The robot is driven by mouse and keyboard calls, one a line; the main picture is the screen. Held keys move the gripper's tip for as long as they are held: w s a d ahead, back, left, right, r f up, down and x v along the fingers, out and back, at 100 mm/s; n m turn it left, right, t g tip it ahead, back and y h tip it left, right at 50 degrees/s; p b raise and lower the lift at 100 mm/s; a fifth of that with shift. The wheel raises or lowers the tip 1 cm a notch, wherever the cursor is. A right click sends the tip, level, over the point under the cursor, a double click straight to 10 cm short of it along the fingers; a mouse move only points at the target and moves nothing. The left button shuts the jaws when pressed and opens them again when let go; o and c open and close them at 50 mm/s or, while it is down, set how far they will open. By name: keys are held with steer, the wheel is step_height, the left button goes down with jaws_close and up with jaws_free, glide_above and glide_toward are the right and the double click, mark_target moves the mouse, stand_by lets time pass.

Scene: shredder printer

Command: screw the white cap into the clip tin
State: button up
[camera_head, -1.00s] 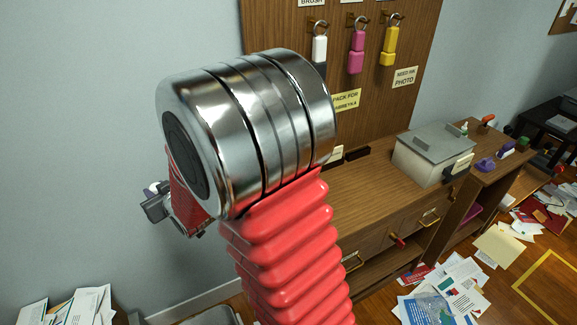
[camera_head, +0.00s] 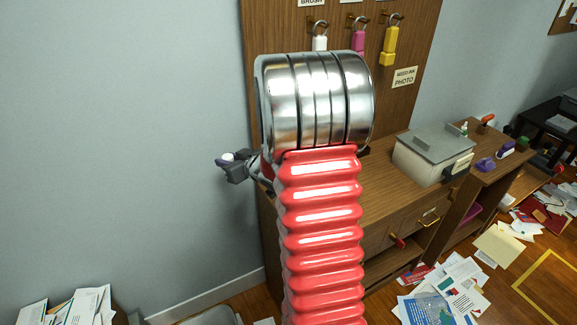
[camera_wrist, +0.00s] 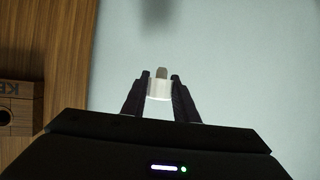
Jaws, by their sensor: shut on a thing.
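My gripper (camera_wrist: 160,92) is shut on the white cap (camera_wrist: 160,89), which shows between the two dark fingertips in the wrist view with a small greyish-tan tip at its far end. In the head view my gripper (camera_head: 224,161) sticks out to the left of my arm, in front of the bare wall, with the white cap (camera_head: 228,156) a small pale spot at its end. I cannot make out a thing that is clearly the clip tin; part of the cabinet top is hidden behind my arm.
A wooden cabinet (camera_head: 385,205) with a grey lidded box (camera_head: 434,153) stands to the right of my arm. White, pink and yellow tags (camera_head: 389,46) hang on a wooden board behind. Papers (camera_head: 455,285) litter the floor. The wall at left is clear.

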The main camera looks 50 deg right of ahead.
steer(key=s+d+f, duration=0.3)
steer(key=s+d, duration=0.8)
steer(key=d, duration=0.3)
steer(key=shift+s+d+f, duration=0.4)
steer(key=shift+f, duration=0.1)
steer(key=shift+f, duration=2.8)
steer(key=shift+s+f, duration=0.1)
steer(key=shift+f, duration=0.95)
steer(key=shift+r, duration=0.4)
steer(key=shift+f, duration=0.65)
stand_by(1.1)
